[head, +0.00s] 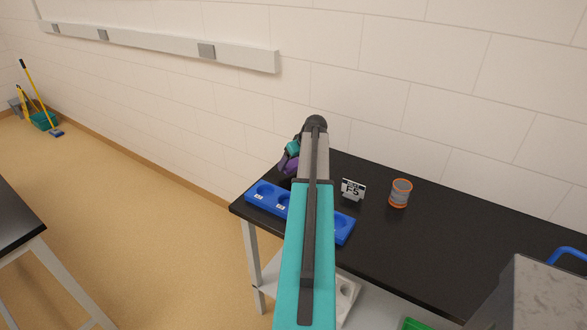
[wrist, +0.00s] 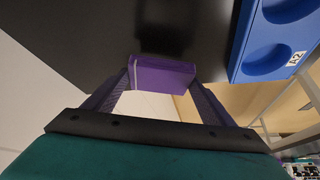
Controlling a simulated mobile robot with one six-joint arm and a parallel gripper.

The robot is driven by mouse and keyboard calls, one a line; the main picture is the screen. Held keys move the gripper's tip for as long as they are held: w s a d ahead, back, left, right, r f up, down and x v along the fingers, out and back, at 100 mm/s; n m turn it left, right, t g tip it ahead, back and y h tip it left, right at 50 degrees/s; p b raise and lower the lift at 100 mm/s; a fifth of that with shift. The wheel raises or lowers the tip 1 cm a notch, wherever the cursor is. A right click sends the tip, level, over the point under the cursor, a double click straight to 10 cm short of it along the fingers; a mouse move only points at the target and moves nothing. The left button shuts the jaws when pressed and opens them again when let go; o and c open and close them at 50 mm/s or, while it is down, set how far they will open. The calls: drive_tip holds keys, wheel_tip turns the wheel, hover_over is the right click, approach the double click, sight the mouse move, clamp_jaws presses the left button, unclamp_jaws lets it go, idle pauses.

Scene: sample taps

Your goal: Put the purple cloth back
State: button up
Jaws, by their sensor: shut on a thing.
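The purple cloth (wrist: 160,77) is a folded, block-like piece held between the two fingers of my gripper (wrist: 162,88) in the wrist view. In the head view the cloth (head: 289,165) shows as a small purple patch at the far left end of the black table, partly hidden by my arm. My gripper is shut on it. The blue tray (head: 262,191) with round labelled wells lies on the table close by; my arm hides its middle. In the wrist view the tray (wrist: 261,67) is to the right of the cloth, apart from it, with a label reading A2.
A white tiled wall closes the back. A grey block (head: 545,290) is at the lower right. Another dark table (head: 14,220) is at the left.

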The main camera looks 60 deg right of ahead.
sight(295, 166)
drive_tip(key=shift+f+p, duration=0.85)
drive_tip(key=shift+f, duration=0.85)
drive_tip(key=shift+f, duration=0.15)
drive_tip(key=o, duration=0.9)
drive_tip(key=shift+o, duration=0.2)
drive_tip(key=shift+r, duration=0.2)
drive_tip(key=b+v, duration=0.3)
drive_tip(key=v, duration=0.9)
